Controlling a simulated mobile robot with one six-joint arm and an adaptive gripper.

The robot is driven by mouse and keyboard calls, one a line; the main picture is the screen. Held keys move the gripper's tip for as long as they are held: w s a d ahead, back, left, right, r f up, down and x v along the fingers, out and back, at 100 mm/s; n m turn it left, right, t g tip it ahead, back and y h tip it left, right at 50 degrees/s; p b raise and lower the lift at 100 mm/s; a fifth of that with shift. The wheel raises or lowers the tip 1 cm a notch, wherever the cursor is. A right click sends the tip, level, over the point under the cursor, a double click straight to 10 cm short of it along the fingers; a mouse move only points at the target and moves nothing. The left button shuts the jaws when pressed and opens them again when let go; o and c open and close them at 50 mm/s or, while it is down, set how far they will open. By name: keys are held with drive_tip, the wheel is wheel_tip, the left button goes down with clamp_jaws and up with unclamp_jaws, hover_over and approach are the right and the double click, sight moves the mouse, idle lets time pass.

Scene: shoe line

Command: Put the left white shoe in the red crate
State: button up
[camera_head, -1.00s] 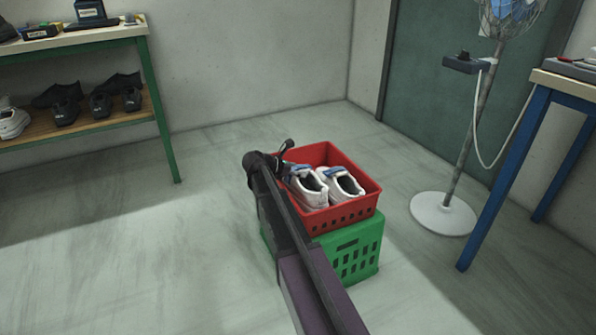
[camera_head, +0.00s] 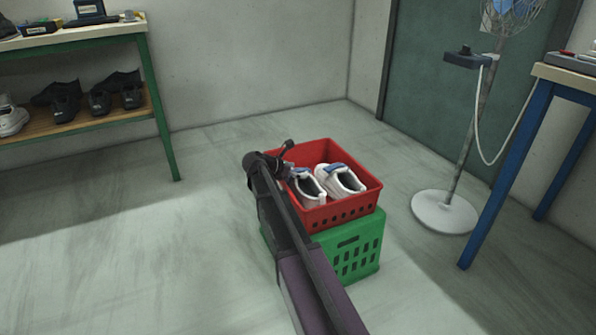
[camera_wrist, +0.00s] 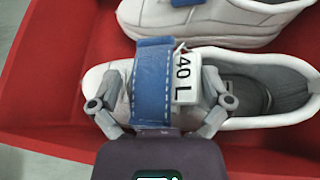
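The left white shoe (camera_head: 308,190) is inside the red crate (camera_head: 350,212), beside the other white shoe (camera_head: 344,182). In the wrist view, the left shoe (camera_wrist: 268,92) lies lengthwise, with a blue strap (camera_wrist: 153,85) and a tag reading "40 L" (camera_wrist: 190,75). My gripper (camera_head: 286,163) is at the crate's left side, over the left shoe's front part. In the wrist view, its fingers (camera_wrist: 160,88) are spread apart on either side of the strap and tag. I see no firm grip; finger contact with the shoe is unclear.
The red crate rests on a green crate (camera_head: 352,250). A shelf table (camera_head: 85,37) with dark shoes stands at the left. A fan stand (camera_head: 445,212) and a blue-legged table (camera_head: 505,180) stand at the right. The floor around the crates is clear.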

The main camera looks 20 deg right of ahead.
drive_tip(key=shift+d+r, duration=0.1)
drive_tip(key=shift+d, duration=0.05)
idle(0.3)
drive_tip(key=s+r+p, duration=0.3)
drive_tip(key=r+p, duration=1.2)
drive_tip(key=s+r+p, duration=0.3)
drive_tip(key=r+p, duration=1.2)
drive_tip(key=p, duration=0.1)
drive_tip(key=shift+s+d+r, duration=0.15)
drive_tip(key=shift+d+r, duration=0.05)
drive_tip(key=shift+r, duration=0.05)
idle(0.5)
idle(1.0)
drive_tip(key=s+a+f+m+g+y, duration=0.1)
drive_tip(key=s+a+f+m+y, duration=0.25)
drive_tip(key=s+a+m, duration=0.35)
drive_tip(key=s+a+f+m+y, duration=0.3)
drive_tip(key=s+a+m+y, duration=0.25)
drive_tip(key=s+a, duration=0.2)
drive_tip(key=s+a+f+m+g+y, duration=0.1)
drive_tip(key=s+a+f+m+y, duration=0.2)
drive_tip(key=s+a+m, duration=0.45)
wheel_tip(320, 180, up, 28)
drive_tip(key=w+p, duration=0.1)
drive_tip(key=p, duration=2.7)
drive_tip(key=shift+a+n, duration=0.25)
drive_tip(key=shift+n, duration=0.05)
